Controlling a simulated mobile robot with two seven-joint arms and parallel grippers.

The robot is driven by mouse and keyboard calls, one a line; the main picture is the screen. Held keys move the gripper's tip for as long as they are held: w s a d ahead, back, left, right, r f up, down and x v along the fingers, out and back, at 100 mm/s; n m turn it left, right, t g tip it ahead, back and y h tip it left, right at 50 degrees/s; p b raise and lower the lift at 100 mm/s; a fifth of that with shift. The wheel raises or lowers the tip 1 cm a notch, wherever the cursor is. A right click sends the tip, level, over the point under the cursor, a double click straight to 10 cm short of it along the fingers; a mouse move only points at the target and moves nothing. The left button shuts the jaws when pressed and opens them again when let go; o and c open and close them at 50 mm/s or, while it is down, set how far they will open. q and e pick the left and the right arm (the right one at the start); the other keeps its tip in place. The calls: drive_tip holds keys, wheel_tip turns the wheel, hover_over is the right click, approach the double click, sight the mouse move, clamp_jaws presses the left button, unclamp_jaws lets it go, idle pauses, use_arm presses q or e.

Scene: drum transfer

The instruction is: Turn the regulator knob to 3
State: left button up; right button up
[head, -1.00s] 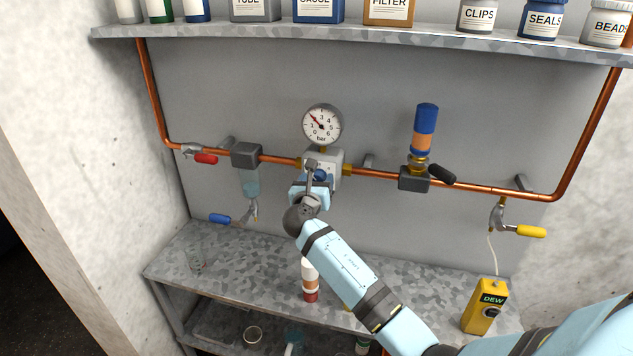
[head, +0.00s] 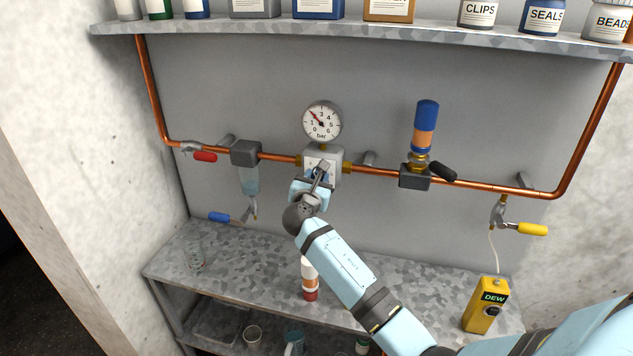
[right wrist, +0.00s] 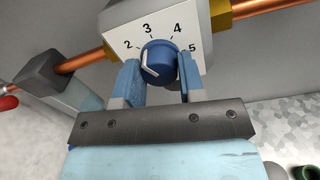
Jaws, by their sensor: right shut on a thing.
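The regulator (head: 335,157) is a pale block on the copper pipe, with a round gauge (head: 322,122) above it. The gauge's red needle points up-left, near 2. The blue regulator knob (right wrist: 160,62) sits on the block's numbered face (right wrist: 178,24), where 2, 3, 4 and 5 show. A white mark lies on the left part of the knob; its exact number I cannot tell. My right gripper (right wrist: 161,76) has a finger on each side of the knob and is shut on it. In the head view my right gripper (head: 321,172) largely covers the knob. My left gripper is not in view.
Red (head: 205,157), blue (head: 219,217), black (head: 442,172) and yellow (head: 532,229) valve handles sit along the pipework. A blue-orange cylinder (head: 425,128) stands right of the regulator. Below is a metal bench (head: 240,265) with a white-red bottle (head: 310,280) and a yellow DEW meter (head: 486,305).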

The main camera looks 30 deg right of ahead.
drive_tip(key=shift+f+m+b, duration=0.1)
drive_tip(key=shift+m+b, duration=1.25)
drive_tip(key=shift+m, duration=1.45)
drive_tip(key=o, duration=0.9)
drive_tip(key=b+v, duration=0.1)
drive_tip(key=v, duration=1.3)
drive_tip(key=shift+w+b, duration=0.1)
drive_tip(key=shift+b, duration=0.3)
